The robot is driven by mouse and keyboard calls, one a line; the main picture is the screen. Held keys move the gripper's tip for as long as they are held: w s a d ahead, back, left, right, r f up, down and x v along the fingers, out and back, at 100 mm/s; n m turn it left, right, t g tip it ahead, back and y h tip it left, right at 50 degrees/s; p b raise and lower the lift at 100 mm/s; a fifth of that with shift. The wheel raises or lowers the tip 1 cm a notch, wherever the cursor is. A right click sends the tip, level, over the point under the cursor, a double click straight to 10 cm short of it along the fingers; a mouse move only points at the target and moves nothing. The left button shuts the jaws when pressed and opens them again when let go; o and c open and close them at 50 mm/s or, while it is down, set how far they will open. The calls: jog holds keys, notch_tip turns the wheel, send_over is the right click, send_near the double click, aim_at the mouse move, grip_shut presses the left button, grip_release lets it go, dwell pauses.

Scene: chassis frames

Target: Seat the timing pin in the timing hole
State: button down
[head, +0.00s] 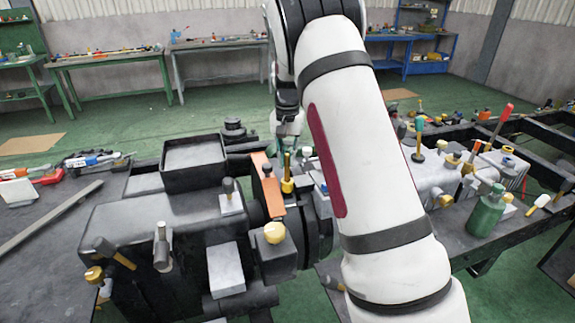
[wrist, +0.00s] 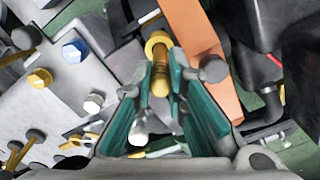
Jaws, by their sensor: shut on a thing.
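The timing pin is a slim brass-coloured rod (wrist: 160,80) between the teal fingers of my gripper (wrist: 161,72) in the wrist view. My gripper is shut on it. In the head view my gripper (head: 288,128) hangs just above the engine block, and the pin (head: 287,163) points down below it. A yellow collar (wrist: 157,41) lies at the pin's far end, and it also shows in the head view (head: 287,186). The pin's tip meets or overlaps the collar. I cannot tell whether it is inside, or how deep. The timing hole itself is hidden.
An orange strip (head: 267,185) stands close beside the pin. A dark open box (head: 194,163) sits on the block to the left. Several yellow and grey-headed bolts crowd the block. A green bottle (head: 487,212) stands at the right. Benches line the back wall.

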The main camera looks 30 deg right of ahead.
aim_at(287, 167)
jog(key=shift+f, duration=1.2)
jog(key=shift+f, duration=0.65)
jog(key=c, duration=1.6)
grip_release()
jog(key=shift+r, duration=0.15)
